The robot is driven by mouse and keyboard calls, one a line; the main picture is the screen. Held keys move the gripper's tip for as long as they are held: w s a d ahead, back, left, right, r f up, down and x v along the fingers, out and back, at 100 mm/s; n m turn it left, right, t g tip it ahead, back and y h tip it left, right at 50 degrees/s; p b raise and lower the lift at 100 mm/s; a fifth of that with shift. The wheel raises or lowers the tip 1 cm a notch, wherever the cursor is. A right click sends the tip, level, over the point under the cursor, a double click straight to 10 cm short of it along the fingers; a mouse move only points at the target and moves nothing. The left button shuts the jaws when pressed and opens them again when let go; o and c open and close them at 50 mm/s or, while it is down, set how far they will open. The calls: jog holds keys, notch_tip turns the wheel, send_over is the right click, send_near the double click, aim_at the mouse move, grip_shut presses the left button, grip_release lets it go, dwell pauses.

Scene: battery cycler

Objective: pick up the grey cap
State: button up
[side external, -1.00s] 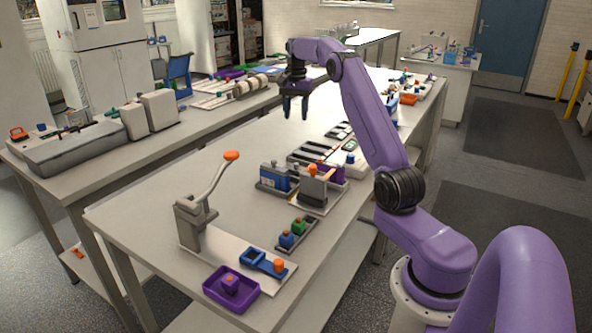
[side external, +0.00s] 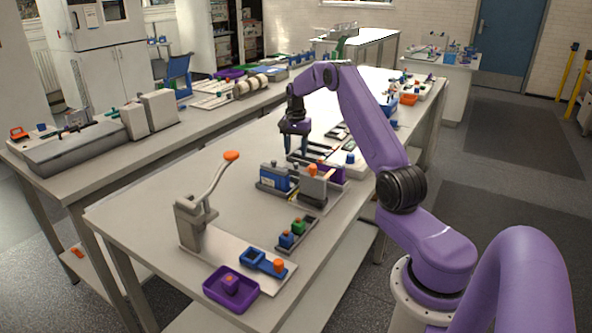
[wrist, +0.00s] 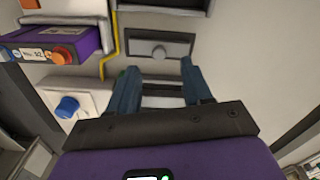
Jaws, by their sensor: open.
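I cannot make the cap out in the side view. My gripper (wrist: 158,68) is open, its two blue-grey fingers pointing toward the tray with the cap just beyond the gap between the tips. In the side view my gripper (side external: 296,154) points down over the table, behind the blue battery block. The height of the fingertips above the cap is hard to tell.
A purple module with an orange knob (wrist: 62,54) and a white box with a blue knob (wrist: 68,107) lie left in the wrist view. A lever press (side external: 193,222) and purple tray (side external: 213,291) stand at the table's near end.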

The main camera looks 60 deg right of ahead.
aim_at(296, 164)
jog(key=shift+s+a+f, duration=0.1)
jog(key=shift+a+f, duration=0.05)
jog(key=shift+f, duration=2.45)
grip_shut()
